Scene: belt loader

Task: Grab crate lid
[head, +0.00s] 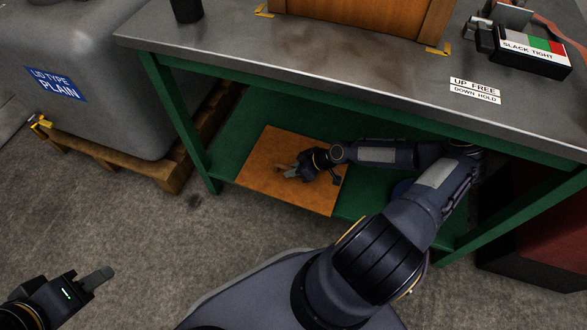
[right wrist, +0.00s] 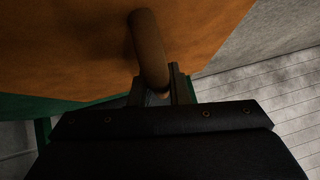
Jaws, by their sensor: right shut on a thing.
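The crate lid (head: 260,160) is a flat orange-brown panel lying on the green lower shelf under the workbench in the head view. In the right wrist view the lid (right wrist: 70,45) fills the upper left, with a brown rounded handle (right wrist: 148,50) standing out from it. My right gripper (head: 287,171) reaches in under the bench top over the lid. In the right wrist view my right gripper (right wrist: 162,90) is shut on the handle. My left gripper (head: 105,277) is at the lower left of the head view, over the floor, away from the lid; its jaw gap is unclear.
The grey bench top (head: 290,55) overhangs the shelf, with a green leg (head: 180,120) at the left. A wooden crate (head: 360,15) and a labelled device (head: 530,50) stand on top. A grey bin (head: 80,80) sits on a pallet (head: 150,172) at left. Floor is clear in front.

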